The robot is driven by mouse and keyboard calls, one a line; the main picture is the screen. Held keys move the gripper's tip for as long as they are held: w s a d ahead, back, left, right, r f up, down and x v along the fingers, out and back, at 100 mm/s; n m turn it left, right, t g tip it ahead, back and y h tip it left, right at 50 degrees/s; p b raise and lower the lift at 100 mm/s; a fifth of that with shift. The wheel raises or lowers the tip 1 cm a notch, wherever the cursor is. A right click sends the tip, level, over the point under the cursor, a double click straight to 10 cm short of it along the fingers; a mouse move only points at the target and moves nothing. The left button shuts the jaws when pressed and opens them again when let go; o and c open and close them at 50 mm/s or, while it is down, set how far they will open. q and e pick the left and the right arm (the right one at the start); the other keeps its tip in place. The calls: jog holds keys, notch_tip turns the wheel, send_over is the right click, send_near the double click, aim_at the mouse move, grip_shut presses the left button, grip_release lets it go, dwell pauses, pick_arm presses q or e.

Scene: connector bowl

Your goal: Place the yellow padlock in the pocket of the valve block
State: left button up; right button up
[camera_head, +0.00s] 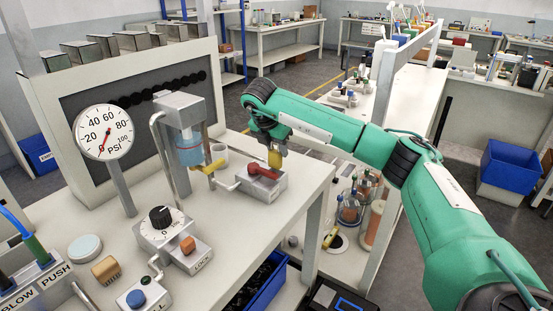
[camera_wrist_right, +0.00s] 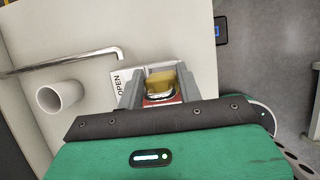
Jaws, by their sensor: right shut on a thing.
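The yellow padlock (camera_head: 275,157) is held by my right gripper (camera_head: 277,147), just above the valve block (camera_head: 262,184). In the right wrist view the padlock (camera_wrist_right: 160,80) sits between the two grey fingers of the gripper (camera_wrist_right: 158,88). The valve block carries a red handle (camera_head: 263,171) and has a white top with the word OPEN (camera_wrist_right: 121,83) in the wrist view. Some red shows below the padlock there. The pocket is hidden behind the padlock and fingers, so I cannot tell whether the padlock touches the block. My left gripper is not in view.
A white cup (camera_head: 219,152) and a bent pipe (camera_wrist_right: 65,61) are beside the valve block. A filter unit with a blue bowl (camera_head: 189,147) and a pressure gauge (camera_head: 104,132) stand to the left. The table's right edge (camera_head: 310,190) is close to the block.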

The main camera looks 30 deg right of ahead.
aim_at(276, 159)
notch_tip(276, 159, down, 4)
jog(key=shift+r, duration=0.25)
jog(key=shift+f, duration=0.35)
jog(key=o, duration=1)
jog(key=shift+f, duration=0.1)
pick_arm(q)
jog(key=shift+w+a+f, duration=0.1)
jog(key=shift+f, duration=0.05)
